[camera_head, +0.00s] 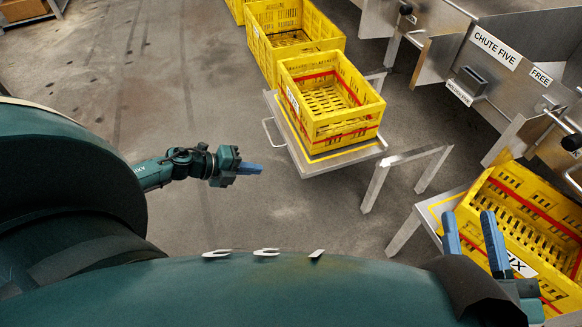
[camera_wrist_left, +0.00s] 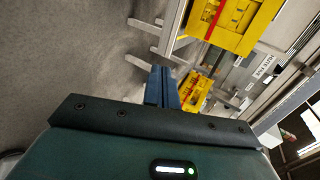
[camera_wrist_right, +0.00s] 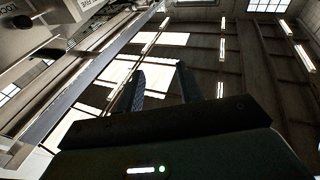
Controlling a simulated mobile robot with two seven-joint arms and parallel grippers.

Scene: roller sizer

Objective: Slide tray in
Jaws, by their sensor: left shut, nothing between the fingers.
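A grey metal tray (camera_head: 345,161) with a yellow edge line sticks out from the row of chutes, with a wire handle (camera_head: 268,134) on its left side. A yellow crate (camera_head: 312,135) with red stripes sits on it. My left gripper (camera_head: 258,168) is shut and empty, left of and nearer than the tray, apart from the handle; its closed blue fingers show in the left wrist view (camera_wrist_left: 161,86). My right gripper (camera_head: 468,236) is open, with its fingers apart, in front of another yellow crate (camera_head: 515,215) at lower right. The right wrist view shows its fingers against the ceiling, with nothing between them.
That lower-right crate sits on another tray (camera_head: 432,212). A metal leg frame (camera_head: 378,188) stands between the two trays. More yellow crates (camera_head: 300,48) stand behind. Steel chutes (camera_head: 480,75), one marked CHUTE FIVE, line the right. The floor at left is clear.

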